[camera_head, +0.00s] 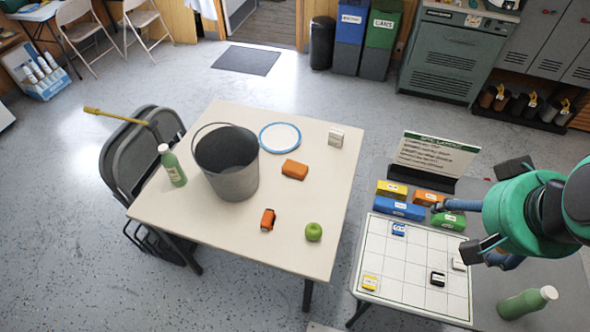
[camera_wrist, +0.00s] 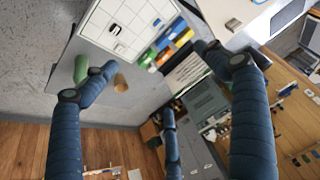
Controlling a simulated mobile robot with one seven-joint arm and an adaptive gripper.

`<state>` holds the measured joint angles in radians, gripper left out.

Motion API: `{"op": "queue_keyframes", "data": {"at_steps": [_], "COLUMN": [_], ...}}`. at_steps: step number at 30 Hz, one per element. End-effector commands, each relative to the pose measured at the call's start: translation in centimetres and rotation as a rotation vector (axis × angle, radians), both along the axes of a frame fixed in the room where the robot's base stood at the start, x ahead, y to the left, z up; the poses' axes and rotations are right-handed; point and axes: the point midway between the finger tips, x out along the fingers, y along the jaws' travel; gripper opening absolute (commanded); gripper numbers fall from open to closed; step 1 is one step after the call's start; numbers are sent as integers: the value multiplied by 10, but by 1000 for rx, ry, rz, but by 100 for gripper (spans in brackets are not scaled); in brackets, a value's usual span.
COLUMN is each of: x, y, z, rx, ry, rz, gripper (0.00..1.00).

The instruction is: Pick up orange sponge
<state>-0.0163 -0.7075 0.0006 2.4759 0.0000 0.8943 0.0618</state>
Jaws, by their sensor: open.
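An orange sponge-like block (camera_head: 294,170) lies flat on the white table (camera_head: 330,185), right of the grey bucket (camera_head: 228,165) and below the blue-rimmed plate (camera_head: 280,138). My gripper (camera_head: 490,207) is open and empty over the grey table at the right, well apart from the orange block. Its blue fingers (camera_wrist: 158,70) are spread in the wrist view. I cannot make out the orange block on the white table in the wrist view.
The white table also holds a green bottle (camera_head: 173,166), an orange toy car (camera_head: 268,219), a green apple (camera_head: 313,232) and a small white box (camera_head: 336,138). The grey table holds a grid board (camera_head: 415,262), several coloured blocks, a sign (camera_head: 436,155) and another bottle (camera_head: 527,303).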

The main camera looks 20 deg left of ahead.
Motion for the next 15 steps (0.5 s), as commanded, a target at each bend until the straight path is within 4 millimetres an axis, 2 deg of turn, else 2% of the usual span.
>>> {"op": "queue_keyframes", "data": {"at_steps": [5, 15], "x": [28, 96], "y": [11, 43], "z": [12, 28], "rx": [47, 154], "ry": [28, 95], "rz": [-66, -244], "gripper": [86, 86]}}
